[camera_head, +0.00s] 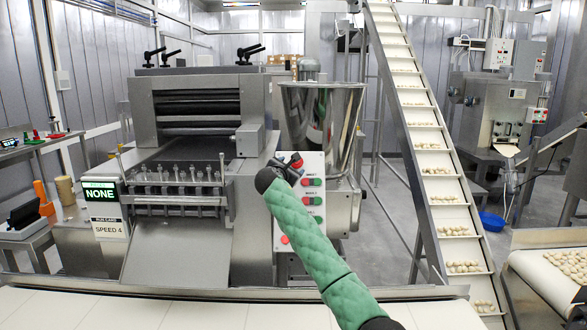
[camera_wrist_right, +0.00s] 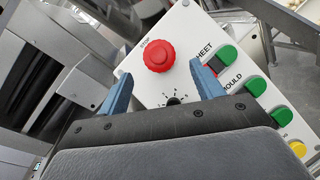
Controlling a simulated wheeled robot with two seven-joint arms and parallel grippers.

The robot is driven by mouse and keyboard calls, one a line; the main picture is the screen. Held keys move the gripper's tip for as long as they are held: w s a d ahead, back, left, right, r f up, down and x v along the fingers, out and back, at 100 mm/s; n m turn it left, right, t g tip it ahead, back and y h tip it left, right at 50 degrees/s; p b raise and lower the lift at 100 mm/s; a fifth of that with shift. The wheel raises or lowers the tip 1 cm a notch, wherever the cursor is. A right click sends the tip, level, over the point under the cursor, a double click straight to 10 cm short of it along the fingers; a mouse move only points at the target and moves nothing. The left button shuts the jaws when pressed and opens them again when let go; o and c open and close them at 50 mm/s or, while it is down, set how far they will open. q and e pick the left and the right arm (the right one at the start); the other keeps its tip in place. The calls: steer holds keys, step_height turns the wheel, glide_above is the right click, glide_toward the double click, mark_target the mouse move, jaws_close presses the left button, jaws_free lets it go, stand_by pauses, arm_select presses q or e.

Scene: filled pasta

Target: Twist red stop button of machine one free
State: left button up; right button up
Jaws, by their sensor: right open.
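The red stop button (camera_wrist_right: 159,56) is a round mushroom head on the white control panel (camera_wrist_right: 150,88) of machine one. My right gripper (camera_wrist_right: 161,69) is open, with its blue fingers on either side of the button's near side and gaps to it in the picture. Whether the fingertips reach the button's depth I cannot tell. In the head view my right gripper (camera_head: 290,164) is in front of the upper left of the panel (camera_head: 315,162) and hides that corner. My left gripper is not in view.
A black dial (camera_wrist_right: 173,101) sits just below the button. Green buttons (camera_wrist_right: 228,54) and a yellow one (camera_wrist_right: 280,116) run along the panel's side. In the head view, the steel hopper (camera_head: 345,110) rises behind the panel and a conveyor (camera_head: 437,190) slopes up at the right.

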steer(key=shift+v, duration=1.4)
